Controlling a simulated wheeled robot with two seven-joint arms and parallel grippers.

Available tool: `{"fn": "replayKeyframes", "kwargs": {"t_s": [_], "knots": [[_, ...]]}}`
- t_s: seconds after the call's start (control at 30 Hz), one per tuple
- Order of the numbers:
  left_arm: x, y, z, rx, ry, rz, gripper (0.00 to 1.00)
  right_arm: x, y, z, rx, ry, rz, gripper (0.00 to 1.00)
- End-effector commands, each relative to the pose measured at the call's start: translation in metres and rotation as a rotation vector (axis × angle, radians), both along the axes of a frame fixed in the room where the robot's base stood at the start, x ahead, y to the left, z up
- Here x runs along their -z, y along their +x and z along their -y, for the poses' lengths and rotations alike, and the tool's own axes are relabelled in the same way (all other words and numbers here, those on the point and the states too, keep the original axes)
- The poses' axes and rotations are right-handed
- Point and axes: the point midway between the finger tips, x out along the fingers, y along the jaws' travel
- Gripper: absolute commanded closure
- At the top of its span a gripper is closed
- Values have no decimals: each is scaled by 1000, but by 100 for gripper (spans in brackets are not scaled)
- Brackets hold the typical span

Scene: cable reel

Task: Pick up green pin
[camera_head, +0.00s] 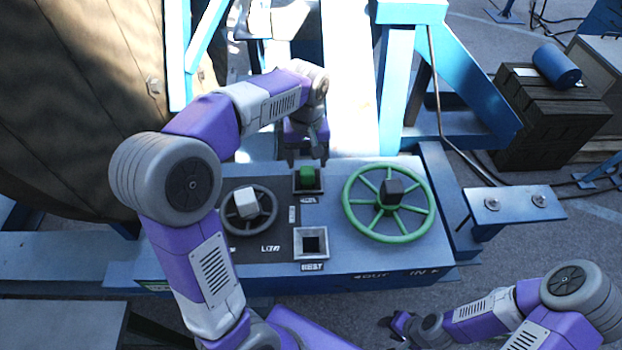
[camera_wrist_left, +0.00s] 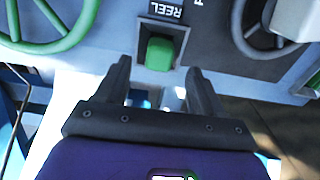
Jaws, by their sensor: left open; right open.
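The green pin (camera_head: 307,176) stands in the upper square socket of the blue control panel (camera_head: 335,245). In the left wrist view the green pin (camera_wrist_left: 159,53) shows beside the REEL label, just beyond and between my fingertips. My left gripper (camera_head: 306,160) is open and empty at the far side of the pin; its two fingers also show in the left wrist view (camera_wrist_left: 158,70). I cannot tell the exact gap to the pin. My right gripper (camera_head: 398,326) is low at the bottom right, away from the panel; its fingers are small and partly hidden.
An empty square socket (camera_head: 311,243) lies nearer on the panel. A green handwheel (camera_head: 346,205) is right of the pin and a grey handwheel (camera_head: 264,228) left. The big wooden reel (camera_head: 70,90) fills the left. Blue frame beams (camera_head: 395,85) rise behind.

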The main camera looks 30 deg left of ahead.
Motion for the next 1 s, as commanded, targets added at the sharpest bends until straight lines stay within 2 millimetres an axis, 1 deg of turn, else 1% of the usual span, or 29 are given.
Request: {"fn": "replayKeyframes", "kwargs": {"t_s": [0.2, 0.33, 0.43, 0.63, 0.67, 1.0], "knots": [[33, -1, 0, 1, 1, -3, 32, 8, 1, 0, 1, 0, 2, 57], [50, -1, 0, 1, 1, -3, 32, 11, 1, 0, 1, 0, 2, 57], [55, -1, 0, 1, 0, 0, 32, 12, 1, 0, 1, 0, 2, 57], [55, -1, 0, 1, 0, 1, 32, 11, 1, 0, 1, 0, 2, 57], [55, -1, 0, 1, 0, 1, 33, 11, 1, 0, 1, 0, 2, 57], [55, -1, 0, 1, 0, 1, 86, 11, 1, 0, 1, 0, 2, 57]]}}
